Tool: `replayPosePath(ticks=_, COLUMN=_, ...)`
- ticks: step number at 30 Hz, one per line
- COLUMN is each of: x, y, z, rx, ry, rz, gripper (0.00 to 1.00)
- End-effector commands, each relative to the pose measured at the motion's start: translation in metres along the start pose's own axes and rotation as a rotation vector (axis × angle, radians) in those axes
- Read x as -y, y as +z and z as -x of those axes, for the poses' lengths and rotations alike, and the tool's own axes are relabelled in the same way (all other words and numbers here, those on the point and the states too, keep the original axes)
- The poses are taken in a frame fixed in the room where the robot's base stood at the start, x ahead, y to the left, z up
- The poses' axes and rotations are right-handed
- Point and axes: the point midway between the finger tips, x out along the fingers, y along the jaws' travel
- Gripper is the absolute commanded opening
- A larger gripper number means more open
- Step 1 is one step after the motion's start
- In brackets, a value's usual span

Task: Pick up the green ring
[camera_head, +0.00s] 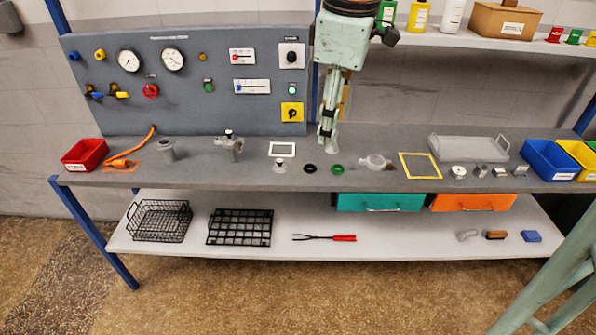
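The green ring (337,169) lies flat on the grey bench top, near the middle of the bench. A black ring (310,168) lies just to its left, apart from it. My gripper (327,145) points down over the bench, above and slightly left of the green ring in the picture. I see no contact between the gripper and the ring. The fingers appear small and close together, and I cannot tell whether they are open or shut. No object shows in them.
A metal fitting (375,162) stands right of the green ring, and a small metal flange (280,165) stands left of the black ring. A yellow square frame (420,166) lies farther right. The control panel (185,85) rises behind the bench's left side.

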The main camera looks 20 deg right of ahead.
Motion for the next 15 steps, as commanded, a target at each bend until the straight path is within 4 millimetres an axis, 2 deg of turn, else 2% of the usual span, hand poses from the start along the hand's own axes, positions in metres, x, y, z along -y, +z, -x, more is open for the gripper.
replayPosePath(ticks=15, x=-0.075, y=-0.015, z=-0.046, rx=0.026, ry=-0.048, rz=0.274, gripper=0.45)
